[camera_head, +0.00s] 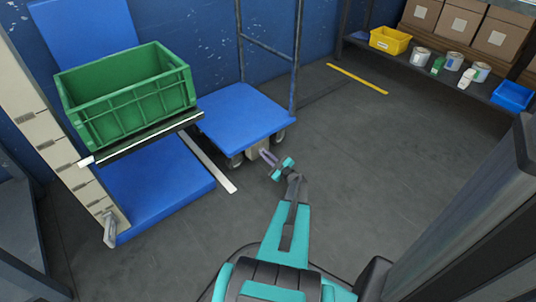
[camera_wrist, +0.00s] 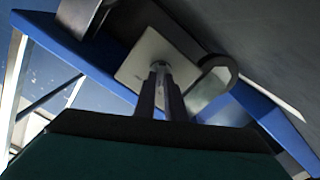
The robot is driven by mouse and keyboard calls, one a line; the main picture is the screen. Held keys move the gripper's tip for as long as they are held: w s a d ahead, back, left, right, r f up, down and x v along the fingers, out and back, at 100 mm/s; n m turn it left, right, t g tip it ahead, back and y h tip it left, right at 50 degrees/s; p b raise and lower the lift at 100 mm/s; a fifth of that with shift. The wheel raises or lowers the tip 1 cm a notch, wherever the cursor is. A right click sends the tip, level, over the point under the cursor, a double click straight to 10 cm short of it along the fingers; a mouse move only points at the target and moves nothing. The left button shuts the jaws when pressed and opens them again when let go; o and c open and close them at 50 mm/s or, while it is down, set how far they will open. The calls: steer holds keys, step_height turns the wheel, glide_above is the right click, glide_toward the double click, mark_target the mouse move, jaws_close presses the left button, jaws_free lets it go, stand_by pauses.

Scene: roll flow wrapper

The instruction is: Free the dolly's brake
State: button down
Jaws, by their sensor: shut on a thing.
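The dolly (camera_head: 240,113) has a blue deck, small wheels and a tall grey handle frame at its back. It stands on the floor beside a blue panel. Its brake is a small grey part (camera_head: 257,148) under the front edge of the deck, between the wheels. My gripper (camera_head: 268,157) reaches this part from the front right. In the wrist view, my gripper's two dark fingers (camera_wrist: 160,88) are shut on a small grey piece (camera_wrist: 160,66) in front of a pale plate (camera_wrist: 145,52) under the blue deck (camera_wrist: 70,50). The fingers partly hide the brake's shape.
A green crate (camera_head: 130,95) sits on a raised black-edged support at the left, above a blue panel (camera_head: 150,190). A shelf at the back right holds cartons, cans, a yellow bin (camera_head: 390,40) and a blue bin (camera_head: 513,96). The floor (camera_head: 370,150) between is clear.

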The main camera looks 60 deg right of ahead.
steer(key=shift+s+f, duration=0.15)
steer(key=shift+f, duration=0.05)
steer(key=c, duration=1.8)
jaws_free()
steer(key=shift+r, duration=0.1)
steer(key=p+v, duration=0.4)
steer(key=v, duration=0.9)
steer(key=shift+s+a, duration=0.15)
steer(key=shift+s, duration=0.15)
steer(key=shift+w+r, duration=0.1)
